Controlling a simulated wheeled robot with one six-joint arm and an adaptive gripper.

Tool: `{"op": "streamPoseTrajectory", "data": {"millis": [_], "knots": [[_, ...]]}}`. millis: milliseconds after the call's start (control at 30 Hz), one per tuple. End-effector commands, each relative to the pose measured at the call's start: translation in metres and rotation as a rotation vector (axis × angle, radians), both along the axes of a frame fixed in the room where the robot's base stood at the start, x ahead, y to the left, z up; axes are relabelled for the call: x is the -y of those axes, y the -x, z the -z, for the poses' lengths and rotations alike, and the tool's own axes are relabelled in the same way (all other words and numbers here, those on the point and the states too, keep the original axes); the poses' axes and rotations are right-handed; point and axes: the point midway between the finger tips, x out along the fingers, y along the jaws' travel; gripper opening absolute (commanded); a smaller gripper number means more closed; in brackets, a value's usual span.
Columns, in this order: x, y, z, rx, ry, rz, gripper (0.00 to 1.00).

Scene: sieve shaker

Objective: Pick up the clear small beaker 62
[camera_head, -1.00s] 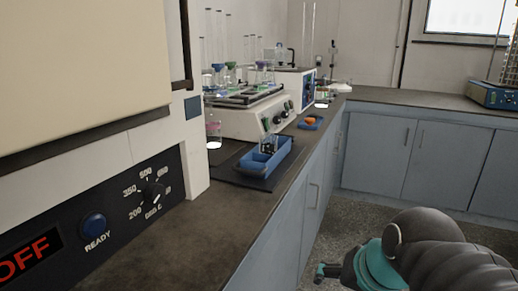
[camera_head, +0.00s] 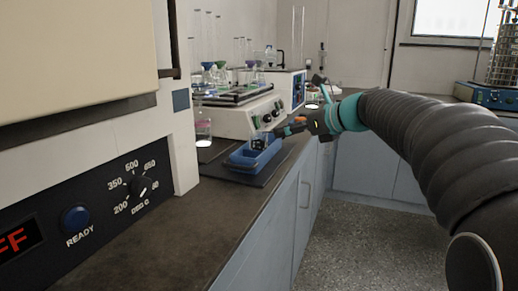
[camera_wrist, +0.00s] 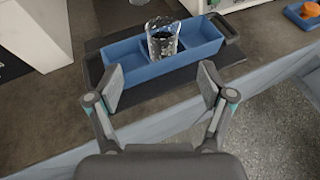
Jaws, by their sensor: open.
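A clear small beaker (camera_wrist: 162,42) with dark contents stands in a blue tray (camera_wrist: 194,62) in the wrist view. In the head view the beaker (camera_head: 259,141) shows small in the blue tray (camera_head: 246,160) on the counter. My gripper (camera_wrist: 160,88) is open and empty, its two fingers spread on the near side of the tray, with the beaker beyond and between them. In the head view my gripper (camera_head: 284,130) is just right of the beaker, not visibly touching it. Any number on the beaker is too small to read.
The blue tray rests on a dark mat (camera_wrist: 92,68) near the counter edge. A white shaker (camera_head: 242,120) with flasks stands behind it. An orange item (camera_wrist: 309,10) lies to the right. An oven panel (camera_head: 100,195) fills the left.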

Motion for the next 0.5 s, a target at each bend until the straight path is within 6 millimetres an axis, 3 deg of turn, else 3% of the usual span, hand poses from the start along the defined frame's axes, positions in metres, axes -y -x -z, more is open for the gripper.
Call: {"op": "streamPoseTrajectory", "data": {"millis": [300,500], "knots": [[-0.037,-0.036,0.023,-0.001,0.004,-0.003,0.81],[-0.045,-0.044,0.028,0.001,0.005,-0.002,0.81]]}}
